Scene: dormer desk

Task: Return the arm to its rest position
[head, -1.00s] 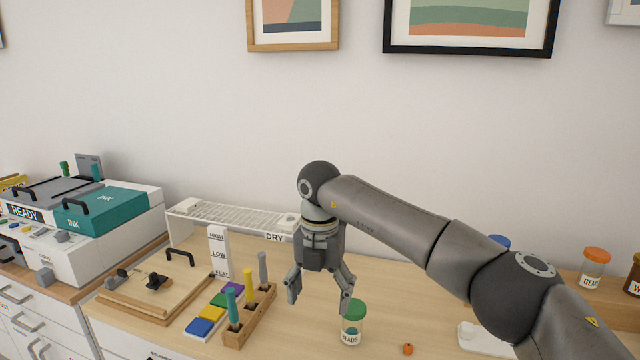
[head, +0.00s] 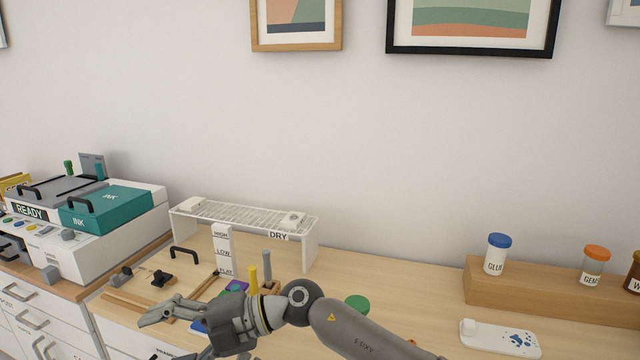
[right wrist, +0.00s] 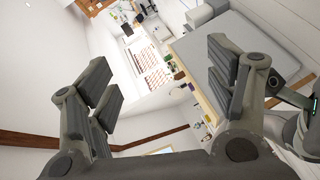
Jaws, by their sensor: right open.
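My right arm (head: 375,335) comes in from the lower right of the head view and lies low across the front of the desk. My right gripper (head: 168,338) points left in front of the wooden board. Its fingers are spread and nothing is between them; the lower finger is partly cut off by the picture edge. In the right wrist view the gripper (right wrist: 165,85) also shows spread, empty fingers, with the room tilted beyond. My left gripper is in neither view.
The arm partly hides a green-lidded jar (head: 357,302), the peg rack and colored blocks. Behind stand the DRY rack (head: 310,245) and a HIGH/LOW/FLAT gauge (head: 222,248). A GLUE jar (head: 496,257) sits on a wooden riser (head: 540,297) at right, behind a white tray (head: 498,338).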

